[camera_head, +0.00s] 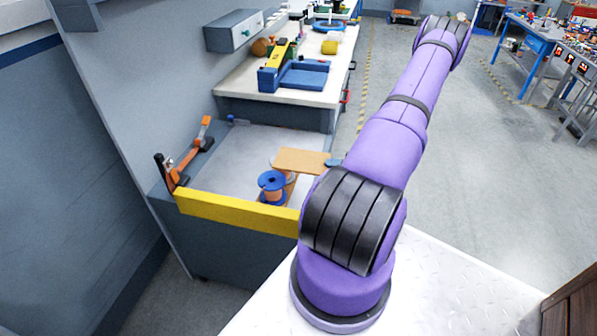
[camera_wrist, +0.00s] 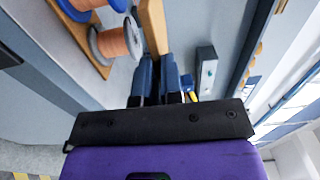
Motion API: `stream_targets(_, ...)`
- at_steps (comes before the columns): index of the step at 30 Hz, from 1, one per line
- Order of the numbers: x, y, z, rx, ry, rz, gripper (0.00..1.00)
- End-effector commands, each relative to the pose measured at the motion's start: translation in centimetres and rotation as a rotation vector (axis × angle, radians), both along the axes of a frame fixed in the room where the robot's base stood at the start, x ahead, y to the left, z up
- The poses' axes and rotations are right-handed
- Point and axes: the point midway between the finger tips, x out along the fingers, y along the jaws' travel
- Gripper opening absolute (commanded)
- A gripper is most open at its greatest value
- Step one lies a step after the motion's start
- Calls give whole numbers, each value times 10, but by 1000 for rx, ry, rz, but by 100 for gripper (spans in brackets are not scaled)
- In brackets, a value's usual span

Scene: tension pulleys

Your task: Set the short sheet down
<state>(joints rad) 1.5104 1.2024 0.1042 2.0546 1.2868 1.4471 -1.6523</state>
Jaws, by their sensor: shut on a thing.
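The short sheet, a flat tan board (camera_head: 302,160), is over the grey worktop in the head view. In the wrist view its narrow edge (camera_wrist: 153,26) runs up from my fingertips. My gripper (camera_wrist: 158,62) has its two blue fingers shut on the sheet's near end. In the head view a fingertip (camera_head: 334,162) shows at the sheet's right end, and my purple arm hides much of the rest. I cannot tell whether the sheet touches anything below it.
A blue-flanged spool (camera_head: 271,181) with orange winding stands beside the sheet. A grey-flanged orange spool (camera_wrist: 117,42) is close left of my fingers. A yellow bar (camera_head: 236,212) edges the worktop's front. An orange lever (camera_head: 190,150) stands left. Bare worktop (camera_head: 235,155) lies between.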

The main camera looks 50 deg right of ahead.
Motion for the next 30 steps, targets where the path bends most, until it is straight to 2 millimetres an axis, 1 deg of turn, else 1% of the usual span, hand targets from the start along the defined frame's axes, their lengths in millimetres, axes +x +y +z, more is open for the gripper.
stream_targets(1,12,5,-1,2,0,4,0)
stream_targets(6,47,18,-5,1,0,3,0)
stream_targets(9,63,24,-6,1,-1,2,0)
stream_targets(12,73,27,-7,1,0,1,0)
stream_targets(17,80,29,-8,1,0,0,0)
stream_targets(20,89,33,-9,1,0,2,0)
stream_targets(26,89,33,-38,1,0,0,0)
stream_targets(30,89,33,-45,0,0,0,0)
